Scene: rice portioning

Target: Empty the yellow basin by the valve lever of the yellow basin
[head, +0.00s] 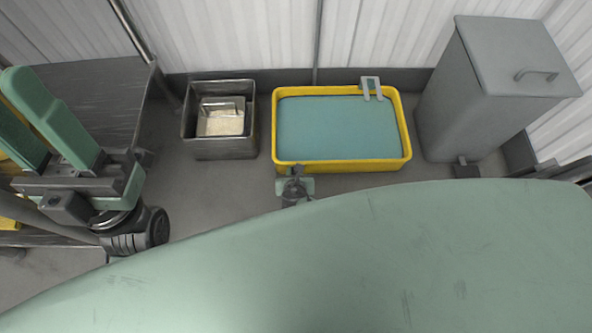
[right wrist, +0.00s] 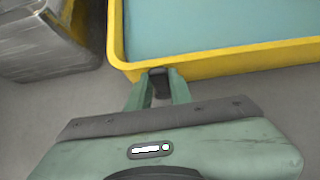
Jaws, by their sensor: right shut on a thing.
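The yellow basin (head: 342,167) stands on the floor at the back, filled with flat blue-green liquid (head: 337,127). Its rim also shows in the right wrist view (right wrist: 225,63). My right gripper (right wrist: 158,90) is at the basin's near wall, left of its middle. Its fingers are shut on the dark valve lever (right wrist: 159,74), most of which they hide. In the head view my right gripper (head: 293,186) shows only small, partly behind my green body. My left gripper (head: 38,115) is raised at the far left, its green fingers apart and empty, away from the basin.
A metal bin (head: 225,151) with a pale-filled container stands left of the basin; a grey bracket (head: 371,87) hangs on the basin's back rim. A tall grey lidded bin (head: 460,110) stands at the right. A metal table (head: 85,95) is at the left. Grey floor lies between.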

